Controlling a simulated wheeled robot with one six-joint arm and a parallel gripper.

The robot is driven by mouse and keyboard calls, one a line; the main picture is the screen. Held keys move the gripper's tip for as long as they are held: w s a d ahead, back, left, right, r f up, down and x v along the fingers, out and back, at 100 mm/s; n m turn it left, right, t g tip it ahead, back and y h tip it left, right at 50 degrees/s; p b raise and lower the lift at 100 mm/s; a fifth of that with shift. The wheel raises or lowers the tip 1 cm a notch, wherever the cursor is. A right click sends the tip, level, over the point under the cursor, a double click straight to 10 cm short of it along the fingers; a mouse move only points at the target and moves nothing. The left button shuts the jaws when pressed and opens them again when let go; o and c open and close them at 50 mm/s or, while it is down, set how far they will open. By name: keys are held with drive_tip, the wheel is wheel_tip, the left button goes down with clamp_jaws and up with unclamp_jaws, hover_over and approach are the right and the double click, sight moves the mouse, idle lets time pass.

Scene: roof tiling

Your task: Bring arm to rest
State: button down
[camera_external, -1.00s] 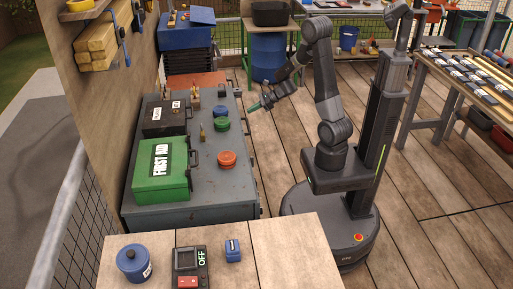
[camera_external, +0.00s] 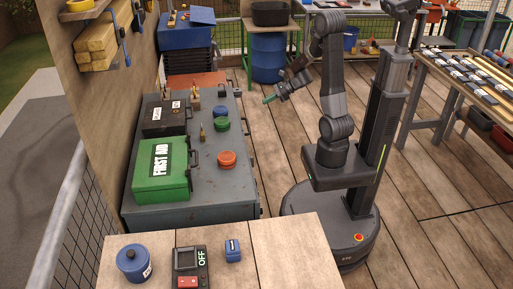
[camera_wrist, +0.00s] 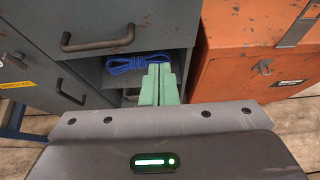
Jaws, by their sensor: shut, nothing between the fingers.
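My gripper (camera_external: 268,99) has green fingertips and is raised in the air to the right of the grey cabinet, above the plank floor. In the wrist view its two green fingers (camera_wrist: 158,86) are together with nothing between them. The arm is folded up beside its column, with the forearm angled down to the left. Behind the fingers in the wrist view is the grey cabinet (camera_wrist: 100,66), with an open compartment holding a coil of blue rope (camera_wrist: 138,64).
An orange metal box (camera_wrist: 240,55) stands right of the cabinet. On the cabinet top are a green first aid box (camera_external: 162,180), a red round container (camera_external: 227,159) and a green one (camera_external: 222,125). A blue barrel (camera_external: 268,58) stands behind.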

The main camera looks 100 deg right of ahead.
drive_tip(key=w+r+b+x, duration=0.1)
drive_tip(key=x, duration=1.2)
drive_tip(key=shift+r+b, duration=0.35)
drive_tip(key=shift+w+r, duration=0.1)
drive_tip(key=shift+w, duration=0.1)
idle(0.4)
